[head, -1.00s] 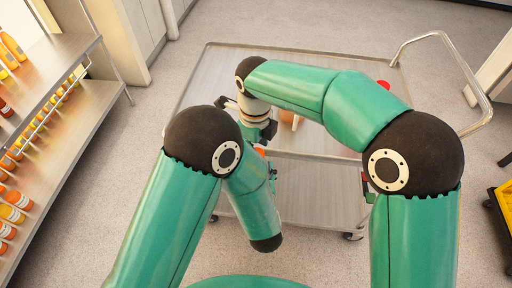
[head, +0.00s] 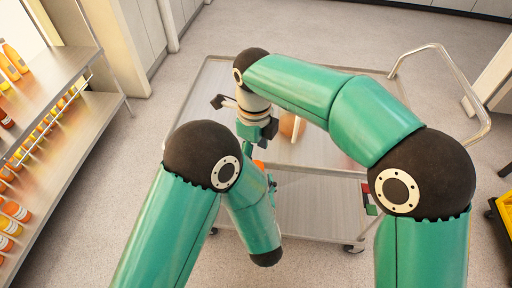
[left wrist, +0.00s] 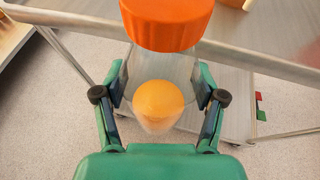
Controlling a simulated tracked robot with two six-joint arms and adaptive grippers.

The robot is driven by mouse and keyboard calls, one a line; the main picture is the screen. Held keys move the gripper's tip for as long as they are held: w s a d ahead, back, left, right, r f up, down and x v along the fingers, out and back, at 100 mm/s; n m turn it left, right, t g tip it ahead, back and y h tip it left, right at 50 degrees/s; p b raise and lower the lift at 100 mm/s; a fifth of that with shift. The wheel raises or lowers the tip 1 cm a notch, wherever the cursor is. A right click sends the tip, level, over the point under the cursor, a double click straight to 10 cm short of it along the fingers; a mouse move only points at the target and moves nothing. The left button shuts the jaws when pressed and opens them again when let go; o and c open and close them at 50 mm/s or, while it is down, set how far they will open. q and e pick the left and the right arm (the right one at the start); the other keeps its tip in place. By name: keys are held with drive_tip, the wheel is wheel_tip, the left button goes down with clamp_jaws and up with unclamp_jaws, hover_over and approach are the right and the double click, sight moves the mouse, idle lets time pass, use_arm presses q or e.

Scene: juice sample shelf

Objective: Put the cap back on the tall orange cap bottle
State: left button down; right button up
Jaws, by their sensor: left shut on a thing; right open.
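In the left wrist view, a bright orange ribbed cap (left wrist: 167,24) is large at the top centre. Below it a clear bottle body (left wrist: 150,68) shows between the two fingers of my left gripper (left wrist: 160,80), with a rounded orange patch lower down. The left gripper is shut on this bottle. I cannot tell how the cap sits on it. In the head view, a bit of orange (head: 259,165) shows beside my left gripper (head: 268,178), which is mostly hidden by the arms. My right gripper (head: 260,138) is open just above it, partly hidden.
A metal cart (head: 315,205) stands under my arms. An orange item (head: 287,126) on its top is partly covered by my right arm. A shelf (head: 75,140) with several juice bottles stands at the left. A yellow crate (head: 505,212) is at the right edge.

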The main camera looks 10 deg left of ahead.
drive_tip(key=n, duration=0.7)
drive_tip(key=shift+s, duration=0.1)
drive_tip(key=n, duration=0.6)
drive_tip(key=shift+d+n, duration=0.1)
drive_tip(key=shift+n, duration=0.3)
drive_tip(key=n, duration=0.6)
drive_tip(key=shift+r, duration=0.15)
drive_tip(key=n, duration=0.6)
drive_tip(key=shift+d+r+n, duration=0.1)
drive_tip(key=shift+r+n, duration=0.05)
drive_tip(key=shift+n, duration=0.25)
drive_tip(key=n, duration=0.6)
drive_tip(key=shift+r, duration=0.2)
drive_tip(key=n, duration=0.6)
drive_tip(key=shift+r+n, duration=0.2)
drive_tip(key=shift+n, duration=0.2)
drive_tip(key=n, duration=0.4)
drive_tip(key=shift+r, duration=0.2)
drive_tip(key=n, duration=0.4)
drive_tip(key=shift+r+n, duration=0.25)
drive_tip(key=shift+n, duration=0.15)
drive_tip(key=shift+r+n, duration=0.25)
drive_tip(key=shift+n, duration=0.35)
drive_tip(key=shift+r, duration=0.25)
drive_tip(key=shift+f, duration=0.1)
